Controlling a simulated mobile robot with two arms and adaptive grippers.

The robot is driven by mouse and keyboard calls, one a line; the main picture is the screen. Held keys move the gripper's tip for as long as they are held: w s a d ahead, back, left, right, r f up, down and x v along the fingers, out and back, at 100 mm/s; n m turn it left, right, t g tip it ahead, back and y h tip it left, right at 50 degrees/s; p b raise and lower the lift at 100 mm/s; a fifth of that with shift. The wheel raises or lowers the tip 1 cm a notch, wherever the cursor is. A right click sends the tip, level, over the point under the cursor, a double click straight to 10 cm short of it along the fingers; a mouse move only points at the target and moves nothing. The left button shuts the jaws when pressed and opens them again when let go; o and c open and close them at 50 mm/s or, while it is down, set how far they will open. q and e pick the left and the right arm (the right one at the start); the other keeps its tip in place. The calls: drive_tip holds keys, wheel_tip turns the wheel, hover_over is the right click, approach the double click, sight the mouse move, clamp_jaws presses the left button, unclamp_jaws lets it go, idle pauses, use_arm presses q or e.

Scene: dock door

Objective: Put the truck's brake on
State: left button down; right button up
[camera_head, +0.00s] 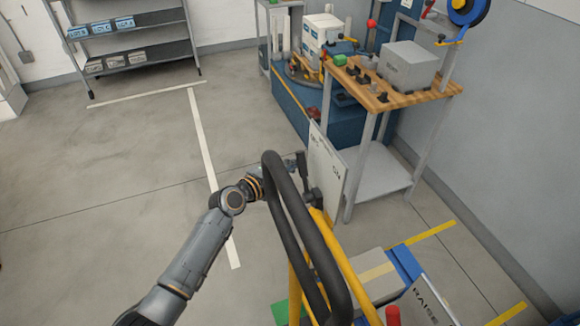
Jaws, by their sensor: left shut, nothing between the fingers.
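The truck has a black loop handle (298,225) on a yellow frame (345,270), close in front of me. A white plate (327,172) with small dark lettering stands upright just beyond the handle; its words are too small to read surely. My left gripper (302,168) is shut and empty, at the left edge of the plate and partly behind the handle. A dark fitting (314,198) sits just below the fingers; I cannot tell whether they touch it. A red knob (393,315) and a panel lettered RAISE (428,300) show at the bottom. My right gripper is not in view.
A carton (375,275) lies on the truck's blue deck (407,262). A wooden-topped bench (420,95) with a grey box (408,65) stands beyond, against blue equipment (290,105). Shelving (135,50) is at the back left. The floor at left is clear.

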sight(304, 165)
use_arm(q)
drive_tip(key=shift+s+d, duration=0.1)
drive_tip(key=s+m+t+b, duration=0.1)
drive_tip(key=b, duration=0.1)
drive_tip(key=s+d+m+t+b, duration=0.1)
drive_tip(key=b, duration=0.1)
drive_tip(key=s+r+m+h+b, duration=0.1)
drive_tip(key=m+b, duration=0.1)
drive_tip(key=shift+s+d+t+b, duration=0.2)
drive_tip(key=shift+t+b, duration=0.1)
drive_tip(key=shift+t, duration=0.1)
drive_tip(key=s+d+m+t+h+b, duration=0.1)
drive_tip(key=s+d+m+h+b, duration=0.1)
drive_tip(key=s+m+b, duration=0.2)
drive_tip(key=s+b, duration=0.1)
drive_tip(key=b, duration=0.2)
drive_tip(key=shift+s+d+m, duration=0.15)
drive_tip(key=shift+s+m, duration=0.15)
drive_tip(key=shift+m, duration=0.1)
drive_tip(key=shift+f, duration=0.15)
